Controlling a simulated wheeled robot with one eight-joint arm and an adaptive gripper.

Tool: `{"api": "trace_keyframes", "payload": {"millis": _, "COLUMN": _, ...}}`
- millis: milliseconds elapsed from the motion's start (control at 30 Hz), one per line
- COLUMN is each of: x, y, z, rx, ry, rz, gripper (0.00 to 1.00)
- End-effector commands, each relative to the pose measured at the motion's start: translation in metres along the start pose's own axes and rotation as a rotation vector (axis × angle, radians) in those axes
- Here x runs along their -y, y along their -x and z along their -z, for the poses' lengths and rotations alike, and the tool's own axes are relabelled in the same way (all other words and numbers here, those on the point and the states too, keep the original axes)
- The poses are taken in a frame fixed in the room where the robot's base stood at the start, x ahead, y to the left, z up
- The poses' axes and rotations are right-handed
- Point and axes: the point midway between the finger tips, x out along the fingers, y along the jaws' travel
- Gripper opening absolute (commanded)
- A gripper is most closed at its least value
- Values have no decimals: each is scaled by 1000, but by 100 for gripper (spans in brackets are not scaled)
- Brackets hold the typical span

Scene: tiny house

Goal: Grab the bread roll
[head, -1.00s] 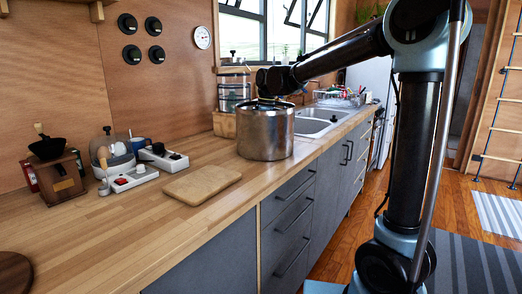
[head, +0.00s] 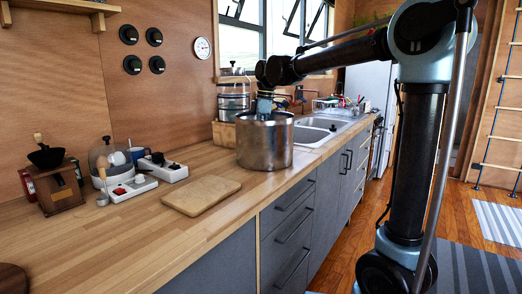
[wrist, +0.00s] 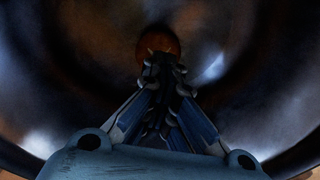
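A steel pot (head: 265,148) stands upright on the wooden counter. My gripper reaches down into it from above, and its fingers are hidden by the pot wall in the head view. In the wrist view my gripper (wrist: 166,68) is inside the pot, with its fingers drawn close together at the tips. A dim, round orange-brown patch (wrist: 157,42) shows just beyond the fingertips; I cannot tell surely whether it is the bread roll or the pot's bottom. I see nothing clearly held between the fingers. No bread roll shows elsewhere on the counter.
A cutting board (head: 201,197) lies left of the pot. A coffee grinder (head: 55,185), a glass dome (head: 104,158) and power strips (head: 133,187) stand further left. A steamer stack (head: 234,98) is behind the pot, and a sink (head: 318,128) is beyond it.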

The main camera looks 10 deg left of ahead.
Motion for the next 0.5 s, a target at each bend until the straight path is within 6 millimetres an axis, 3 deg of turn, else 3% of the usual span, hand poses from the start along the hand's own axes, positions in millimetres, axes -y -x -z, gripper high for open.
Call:
{"api": "trace_keyframes", "payload": {"millis": 200, "x": 0, "y": 28, "z": 4, "rx": 0, "ry": 0, "rz": 0, "gripper": 0}}
{"api": "trace_keyframes", "payload": {"millis": 500, "x": 0, "y": 36, "z": 4, "rx": 0, "ry": 0, "rz": 0, "gripper": 0}}
